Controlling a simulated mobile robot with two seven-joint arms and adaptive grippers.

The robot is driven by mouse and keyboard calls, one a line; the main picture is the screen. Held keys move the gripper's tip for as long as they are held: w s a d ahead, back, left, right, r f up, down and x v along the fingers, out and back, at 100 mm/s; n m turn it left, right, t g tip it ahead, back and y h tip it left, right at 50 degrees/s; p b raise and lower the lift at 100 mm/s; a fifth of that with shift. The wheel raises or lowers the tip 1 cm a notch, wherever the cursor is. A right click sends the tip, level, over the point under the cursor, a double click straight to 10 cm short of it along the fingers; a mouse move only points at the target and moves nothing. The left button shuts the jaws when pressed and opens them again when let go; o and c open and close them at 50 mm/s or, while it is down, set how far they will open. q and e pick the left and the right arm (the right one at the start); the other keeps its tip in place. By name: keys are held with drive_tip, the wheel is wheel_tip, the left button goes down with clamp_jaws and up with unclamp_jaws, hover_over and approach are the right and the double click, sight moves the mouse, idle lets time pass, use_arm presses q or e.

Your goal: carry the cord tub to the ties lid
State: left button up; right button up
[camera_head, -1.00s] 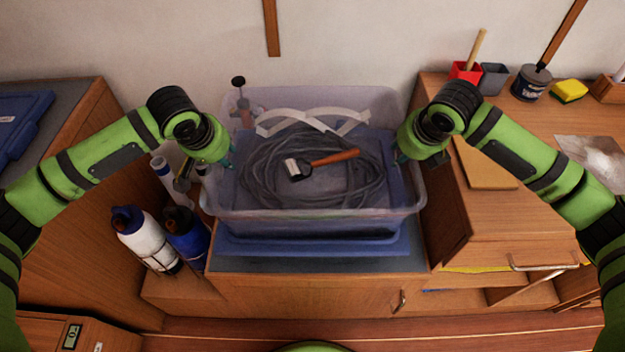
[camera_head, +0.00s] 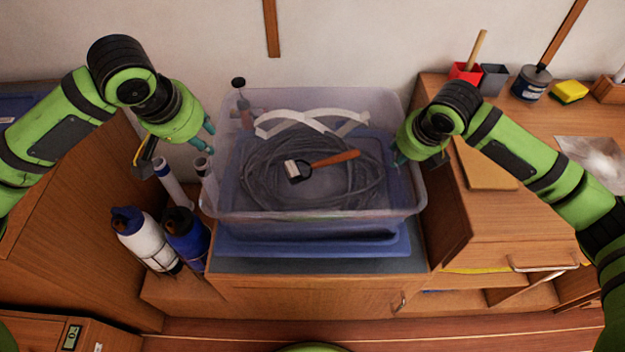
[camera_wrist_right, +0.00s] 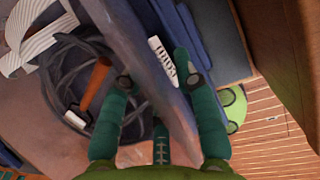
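The cord tub (camera_head: 310,218), a clear bin, holds a coiled dark cord (camera_head: 260,180), white straps and an orange-handled tool (camera_head: 335,158). It sits level on a blue lid (camera_head: 235,243) on the low cabinet; I cannot read which lid this is. My left gripper (camera_head: 207,136) is open and empty, up and left of the tub's left rim, apart from it. My right gripper (camera_head: 398,158) is at the tub's right rim. In the right wrist view its fingers (camera_wrist_right: 152,75) stand apart on either side of the tub wall, with a white label (camera_wrist_right: 163,62) between them.
Two bottles, one white (camera_head: 142,238) and one blue (camera_head: 187,235), stand left of the low cabinet beside white tubes (camera_head: 172,183). The right counter holds a red cup (camera_head: 466,72), a jar (camera_head: 531,83) and a yellow sponge (camera_head: 569,91). A wall stands behind.

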drive_tip(key=v, duration=1.2)
use_arm(q)
drive_tip(key=shift+r, duration=0.1)
